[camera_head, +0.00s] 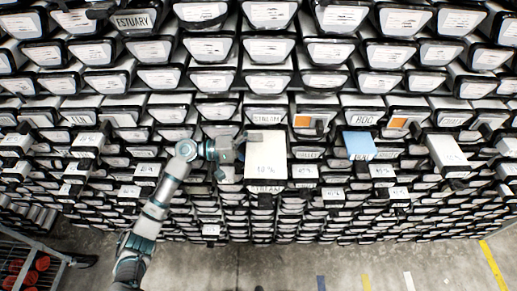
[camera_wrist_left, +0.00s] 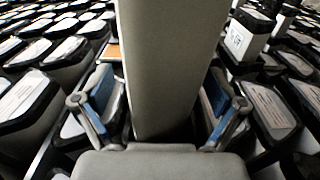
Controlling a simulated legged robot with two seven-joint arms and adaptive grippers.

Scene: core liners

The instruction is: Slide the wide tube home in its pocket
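The wide tube (camera_head: 266,158) is a pale, broad box sticking out of the rack below the STREAM label in the head view, with handwriting near its lower end. In the left wrist view a broad grey tube (camera_wrist_left: 166,60) fills the middle and runs up out of frame. My left gripper (camera_head: 236,150) is at the left side of the wide tube in the head view. In the wrist view its two blue-padded fingers stand apart, one on each side of the grey tube, with what look like narrow gaps. The pocket's inside is hidden. My right gripper is not in view.
The rack is packed with black-rimmed pockets and labelled tube ends. A blue tube (camera_head: 359,146) and a white tube (camera_head: 447,153) stick out to the right. A cart with red round items (camera_head: 36,264) stands at lower left. The concrete floor (camera_head: 265,267) in front is mostly clear.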

